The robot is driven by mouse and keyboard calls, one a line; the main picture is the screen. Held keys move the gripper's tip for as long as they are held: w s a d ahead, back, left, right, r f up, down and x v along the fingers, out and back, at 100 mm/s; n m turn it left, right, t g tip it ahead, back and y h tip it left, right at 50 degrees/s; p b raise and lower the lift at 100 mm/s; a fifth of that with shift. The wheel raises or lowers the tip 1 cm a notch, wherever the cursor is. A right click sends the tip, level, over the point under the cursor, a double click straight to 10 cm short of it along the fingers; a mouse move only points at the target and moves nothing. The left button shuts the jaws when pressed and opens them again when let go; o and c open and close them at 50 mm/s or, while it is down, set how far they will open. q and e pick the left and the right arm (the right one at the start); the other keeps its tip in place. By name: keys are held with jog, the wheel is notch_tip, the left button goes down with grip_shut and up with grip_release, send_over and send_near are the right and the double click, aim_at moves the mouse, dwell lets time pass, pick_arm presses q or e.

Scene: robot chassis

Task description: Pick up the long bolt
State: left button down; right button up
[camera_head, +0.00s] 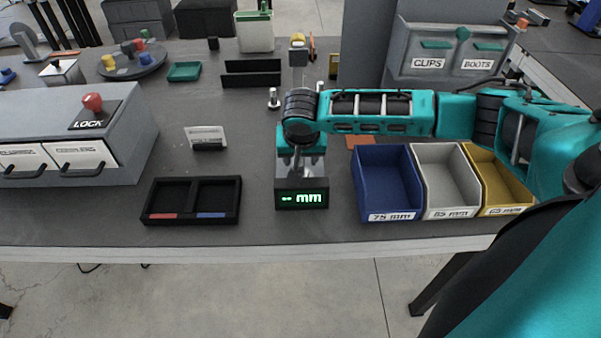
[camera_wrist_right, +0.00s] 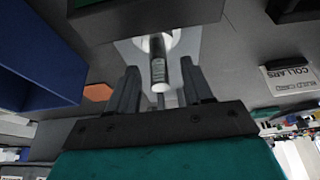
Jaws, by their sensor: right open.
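My right gripper (camera_head: 297,165) points down over the measuring gauge (camera_head: 302,199), whose green display reads "-- mm". In the right wrist view the two fingers of my right gripper (camera_wrist_right: 160,90) stand apart. A metal bolt (camera_wrist_right: 159,68) with a threaded shank shows between them, with a visible gap to each finger. It appears to stand on the light plate of the gauge. In the head view my arm and gripper largely hide it. Another bolt (camera_head: 273,98) stands upright on the table behind, left of my wrist. Which bolt is longer I cannot tell. My left gripper is out of view.
Blue (camera_head: 384,184), grey (camera_head: 446,182) and yellow (camera_head: 500,179) bins stand right of the gauge. A black two-compartment tray (camera_head: 192,217) lies left of it. A grey drawer cabinet (camera_head: 62,134) fills the left side. The table is clear between tray and gauge.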

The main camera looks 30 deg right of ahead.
grip_shut()
dwell(0.4)
dwell(0.4)
